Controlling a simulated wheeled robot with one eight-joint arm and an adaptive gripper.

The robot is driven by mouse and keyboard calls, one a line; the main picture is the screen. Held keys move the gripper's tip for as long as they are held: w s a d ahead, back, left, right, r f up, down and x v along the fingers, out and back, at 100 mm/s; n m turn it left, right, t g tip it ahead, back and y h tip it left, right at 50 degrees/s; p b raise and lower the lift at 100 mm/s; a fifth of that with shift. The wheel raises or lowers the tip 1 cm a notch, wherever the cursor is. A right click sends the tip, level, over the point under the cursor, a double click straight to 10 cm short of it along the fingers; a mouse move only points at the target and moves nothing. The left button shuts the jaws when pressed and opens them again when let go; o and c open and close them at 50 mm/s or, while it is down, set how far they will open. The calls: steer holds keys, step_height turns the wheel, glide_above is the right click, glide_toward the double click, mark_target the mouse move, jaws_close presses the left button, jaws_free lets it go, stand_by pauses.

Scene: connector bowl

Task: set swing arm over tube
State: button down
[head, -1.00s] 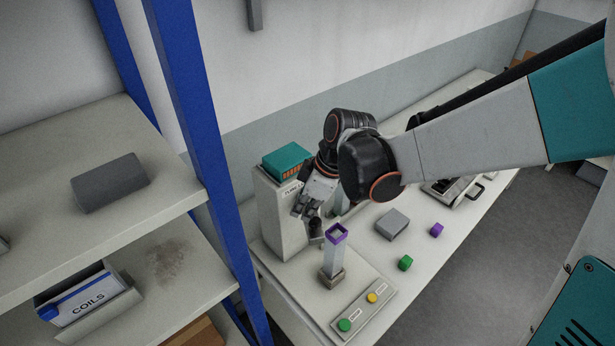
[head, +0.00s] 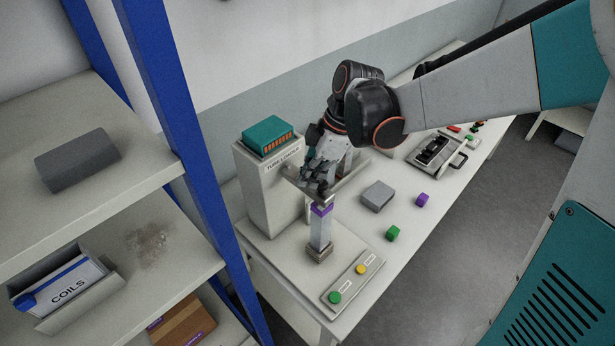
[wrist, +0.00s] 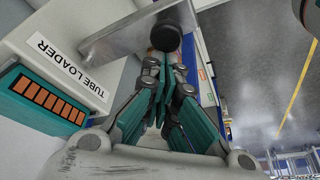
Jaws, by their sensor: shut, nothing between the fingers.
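The tube (head: 320,232) stands upright, pale with a purple collar, in a small grey holder on the loader's base plate. The tube loader (head: 262,190) is a grey box with a teal block on top. Its swing arm (wrist: 120,42) is a flat metal bar with a dark round part near its outer end in the wrist view. In the head view, the arm's end appears at the tube's top; contact is unclear. My gripper (head: 318,182) is shut and empty beside the arm.
A button panel (head: 349,281) with green and yellow buttons lies in front of the tube. A grey block (head: 378,196), a green cube (head: 393,233) and a purple cube (head: 422,200) are on the table at right. The blue shelf post (head: 190,130) stands close at left.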

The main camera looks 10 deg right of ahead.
stand_by(0.4)
step_height(320, 180, up, 10)
steer(key=shift+s+a+p, duration=0.15)
steer(key=shift+a+p, duration=0.1)
steer(key=shift+p, duration=0.2)
stand_by(0.4)
steer(key=s+d+f+m+t+h+b, duration=0.2)
steer(key=s+d+f+m+t+b, duration=0.1)
steer(key=s+d+f+m+b, duration=0.2)
steer(key=s+d+f+m+t+h+b, duration=0.2)
steer(key=s+d+f+m+b, duration=0.4)
steer(key=s+f+m+b, duration=0.4)
step_height(320, 180, down, 4)
steer(key=m+t+b, duration=0.1)
steer(key=m+b, duration=0.1)
steer(key=b, duration=0.2)
steer(key=shift+d+f+t, duration=0.2)
steer(key=shift+f+t, duration=0.05)
steer(key=shift+t, duration=0.15)
